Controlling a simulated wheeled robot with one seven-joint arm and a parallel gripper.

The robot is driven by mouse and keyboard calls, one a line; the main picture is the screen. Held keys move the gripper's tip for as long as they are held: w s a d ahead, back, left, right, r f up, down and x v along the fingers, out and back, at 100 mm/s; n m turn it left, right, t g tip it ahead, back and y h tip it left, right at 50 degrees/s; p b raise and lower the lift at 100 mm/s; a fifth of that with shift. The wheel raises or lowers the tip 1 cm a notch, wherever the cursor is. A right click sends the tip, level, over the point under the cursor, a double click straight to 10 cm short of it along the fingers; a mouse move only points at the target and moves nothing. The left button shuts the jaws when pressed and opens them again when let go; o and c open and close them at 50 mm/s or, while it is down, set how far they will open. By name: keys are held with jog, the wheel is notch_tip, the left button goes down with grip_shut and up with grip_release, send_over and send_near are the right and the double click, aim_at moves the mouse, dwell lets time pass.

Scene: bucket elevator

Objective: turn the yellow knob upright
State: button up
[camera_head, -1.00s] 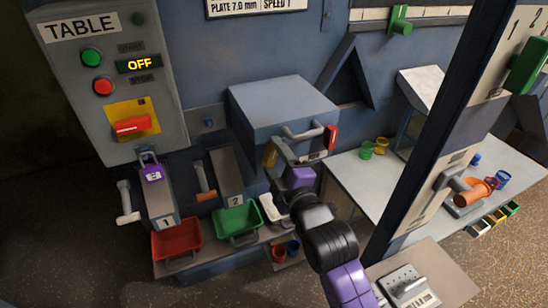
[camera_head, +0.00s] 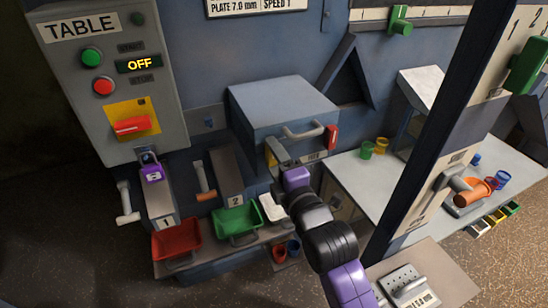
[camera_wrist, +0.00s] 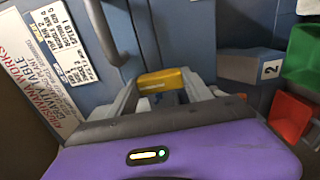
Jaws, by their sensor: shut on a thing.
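The yellow knob (camera_wrist: 163,81) shows at the top centre of the wrist view, between the grey fingers of my gripper (camera_wrist: 165,92). My gripper is shut on it. In the head view my gripper (camera_head: 275,151) is at the lower front left of the blue-grey box, and a small part of the yellow knob (camera_head: 269,159) shows beside the fingers. The fingers hide much of the knob there, so its exact angle is hard to tell.
The box (camera_head: 280,105) has a grey bar handle (camera_head: 303,132) and a red latch (camera_head: 332,137) close to my gripper. A green bin (camera_head: 237,219) and a red bin (camera_head: 177,239) stand below left. A dark post (camera_head: 425,130) rises at right.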

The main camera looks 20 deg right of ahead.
jog(key=shift+f, duration=0.1)
jog(key=o, duration=1.4)
jog(key=shift+c, duration=0.2)
jog(key=shift+s, duration=0.15)
jog(key=s+b, duration=0.1)
jog(key=s, duration=0.6)
jog(key=shift+s+b, duration=0.3)
jog(key=shift+b, duration=0.1)
